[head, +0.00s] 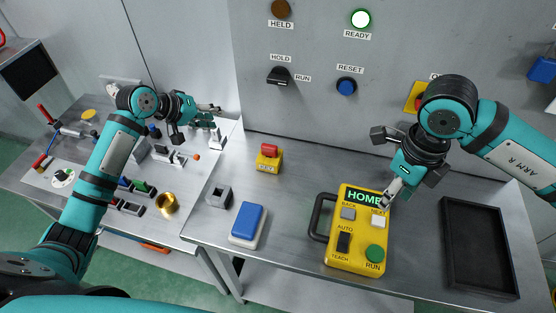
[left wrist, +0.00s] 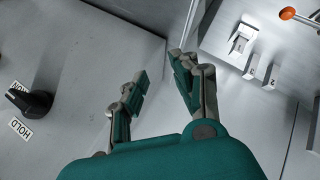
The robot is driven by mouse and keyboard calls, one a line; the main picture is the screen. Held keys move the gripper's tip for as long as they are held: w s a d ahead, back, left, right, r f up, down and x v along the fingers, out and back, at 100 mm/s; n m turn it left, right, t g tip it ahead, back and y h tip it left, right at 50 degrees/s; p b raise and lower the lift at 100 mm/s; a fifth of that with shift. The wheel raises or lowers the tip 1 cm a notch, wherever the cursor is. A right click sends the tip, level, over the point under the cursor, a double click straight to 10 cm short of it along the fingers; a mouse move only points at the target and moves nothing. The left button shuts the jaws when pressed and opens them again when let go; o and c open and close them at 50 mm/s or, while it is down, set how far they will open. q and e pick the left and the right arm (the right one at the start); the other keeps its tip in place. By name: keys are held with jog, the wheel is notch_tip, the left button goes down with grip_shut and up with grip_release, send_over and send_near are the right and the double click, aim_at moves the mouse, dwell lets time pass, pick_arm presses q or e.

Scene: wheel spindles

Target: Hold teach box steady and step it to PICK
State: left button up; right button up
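The yellow teach box (head: 357,255) lies on the right-hand bench with a black handle (head: 316,218) on its left side. Its display (head: 362,197) reads HOME. Below are a grey BACK button (head: 348,213), a white button (head: 378,221), a black AUTO/TEACH switch (head: 343,242) and a green RUN button (head: 375,252). My right gripper (head: 391,192) points down at the box's upper right corner, its fingers close together; contact cannot be told. My left gripper (head: 213,108) is away from the box, over the left bench; in the left wrist view (left wrist: 160,85) its fingers are apart and empty.
A blue-topped block (head: 248,224), a grey square socket (head: 219,196) and a yellow block with a red top (head: 268,158) stand left of the box. A black tray (head: 478,247) lies at right. The upright panel with the HOLD/RUN knob (head: 279,76) stands behind.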

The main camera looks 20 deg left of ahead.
pick_arm(q)
jog(key=s+d+r+m+g+h, duration=0.1)
jog(key=s+d+r+m+g, duration=0.1)
jog(key=d, duration=0.5)
jog(key=s+d+r+m+g+h, duration=0.1)
jog(key=s+d+r+g+h, duration=0.15)
jog(key=d, duration=0.55)
jog(key=m+g+y, duration=0.2)
jog(key=m+g, duration=0.1)
jog(key=g, duration=0.1)
send_near(316, 209)
jog(key=x, duration=1.1)
jog(key=shift+c, duration=0.3)
grip_shut()
jog(key=shift+r, duration=0.1)
pick_arm(e)
grip_shut()
